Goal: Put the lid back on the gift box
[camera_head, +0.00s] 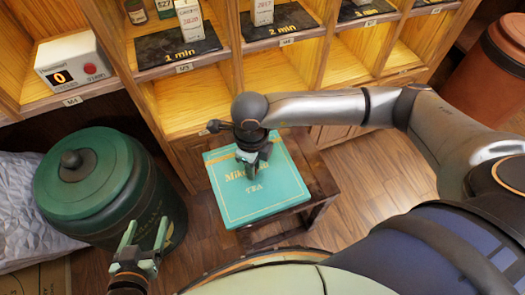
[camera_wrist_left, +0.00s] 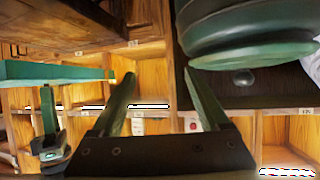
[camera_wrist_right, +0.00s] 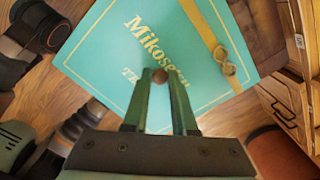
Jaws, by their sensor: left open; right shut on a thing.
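The teal lid (camera_head: 240,205), with gold lettering and a gold border, is above the small dark wooden table (camera_head: 320,190) in the head view. It fills much of the right wrist view (camera_wrist_right: 105,50). My right gripper (camera_head: 258,165) points down at its middle, its fingers shut on a small brown knob (camera_wrist_right: 160,76). In the left wrist view a teal slab (camera_wrist_left: 55,72) shows edge-on, with a strip of wood between it and the dark wood. I cannot make out a separate gift box beneath the lid. My left gripper (camera_head: 145,234) is open and empty at lower left.
A large dark green lidded jar (camera_head: 95,190) stands left, close to my left gripper. Wooden shelves (camera_head: 190,105) run behind, with black slabs and a timer box (camera_head: 75,65). A brown barrel (camera_head: 490,75) stands right. Floor right of the table is clear.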

